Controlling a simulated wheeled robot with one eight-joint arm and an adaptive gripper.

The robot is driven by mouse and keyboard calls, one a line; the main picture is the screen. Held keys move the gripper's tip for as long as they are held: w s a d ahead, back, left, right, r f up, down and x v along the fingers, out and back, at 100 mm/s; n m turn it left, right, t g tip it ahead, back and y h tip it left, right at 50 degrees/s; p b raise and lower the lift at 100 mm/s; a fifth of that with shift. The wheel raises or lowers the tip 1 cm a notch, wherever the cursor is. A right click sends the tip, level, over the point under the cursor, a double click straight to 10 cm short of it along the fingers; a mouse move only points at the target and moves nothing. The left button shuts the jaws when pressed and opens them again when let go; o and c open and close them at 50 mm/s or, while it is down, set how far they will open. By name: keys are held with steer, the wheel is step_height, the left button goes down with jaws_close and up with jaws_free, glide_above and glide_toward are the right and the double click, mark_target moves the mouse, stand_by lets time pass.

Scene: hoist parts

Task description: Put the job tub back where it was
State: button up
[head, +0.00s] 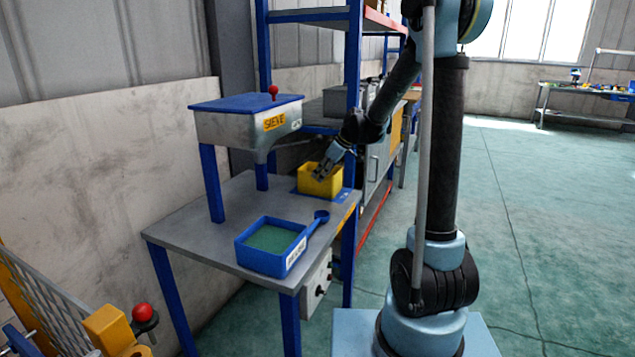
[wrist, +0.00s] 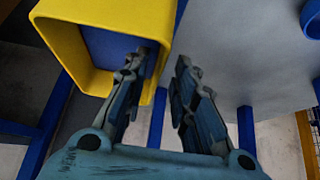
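The yellow tub (head: 321,186), taken as the job tub, stands at the far right corner of the grey metal table (head: 200,232), on a blue patch (head: 347,194). My gripper (head: 322,173) is at the tub, pointing down at it. In the wrist view the tub (wrist: 75,42) fills the upper left, with a blue inside. My gripper (wrist: 164,60) has its fingers apart there. The left finger overlaps the tub's opening and the right finger is outside it, with the right wall between them. A small gap shows beside the right finger; contact with the left finger cannot be told.
A metal sieve box (head: 245,122) with a blue lid and red knob stands on blue legs behind. A blue rack post (head: 352,60) rises beside the tub.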

steer(key=s+d+r+m+h, duration=0.2)
steer(key=s+d+r+m, duration=0.3)
steer(key=s+d, duration=0.55)
steer(key=s+d+f+m+h, duration=0.1)
steer(key=s+d+f+m, duration=0.2)
steer(key=s, duration=0.6)
steer(key=s+d+f+m+h, duration=0.1)
steer(key=s+d+f+m, duration=0.2)
steer(key=s+d, duration=0.4)
steer(key=s+d+f+m+h, duration=0.2)
steer(key=s+d, duration=0.3)
steer(key=s, duration=0.6)
steer(key=shift+s+f+m, duration=0.2)
steer(key=shift+f+m, duration=0.2)
steer(key=shift+f, duration=0.45)
